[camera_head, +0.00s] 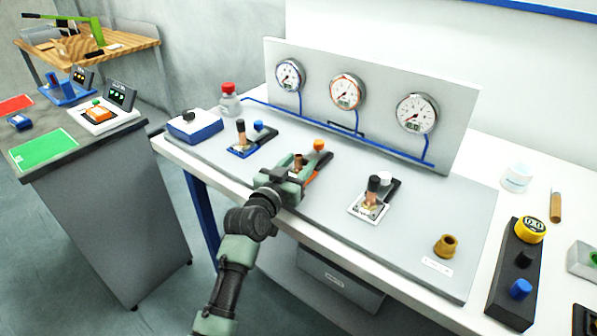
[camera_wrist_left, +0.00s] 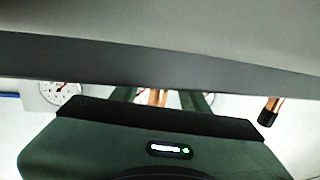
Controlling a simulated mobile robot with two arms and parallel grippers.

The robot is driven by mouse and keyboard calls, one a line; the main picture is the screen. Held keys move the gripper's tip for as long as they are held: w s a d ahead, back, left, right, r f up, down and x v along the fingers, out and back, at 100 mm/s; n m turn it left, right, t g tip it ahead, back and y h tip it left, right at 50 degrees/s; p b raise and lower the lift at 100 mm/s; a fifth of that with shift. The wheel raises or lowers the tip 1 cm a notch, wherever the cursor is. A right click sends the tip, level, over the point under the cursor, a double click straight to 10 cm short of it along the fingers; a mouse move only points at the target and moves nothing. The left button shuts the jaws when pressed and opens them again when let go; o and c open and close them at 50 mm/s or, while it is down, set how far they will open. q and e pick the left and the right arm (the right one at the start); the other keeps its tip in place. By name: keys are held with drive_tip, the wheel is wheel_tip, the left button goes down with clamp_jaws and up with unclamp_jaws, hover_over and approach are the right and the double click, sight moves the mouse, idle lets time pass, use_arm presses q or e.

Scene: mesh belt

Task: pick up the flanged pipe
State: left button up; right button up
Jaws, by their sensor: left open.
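My left gripper (camera_head: 287,174) is open at the middle fixture on the grey board. A short copper pipe (camera_head: 298,161) stands there just beyond the gripper; it looks like the flanged pipe, but its flange is not clear. In the left wrist view the copper pipe (camera_wrist_left: 158,97) shows between the two green fingers, mostly hidden by the gripper body. I cannot tell whether the fingers touch it. The middle fixture has an orange knob (camera_head: 319,145) and is partly covered by my gripper. My right gripper is not in view.
Similar fixtures with black-topped copper pipes stand left (camera_head: 240,131) and right (camera_head: 372,187). A gauge panel (camera_head: 452,103) with blue tubing rises behind. A brass piece (camera_head: 446,246) sits at the board's right. The board between the right fixture and brass piece is clear.

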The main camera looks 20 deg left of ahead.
use_arm(q)
clamp_jaws()
idle(1.2)
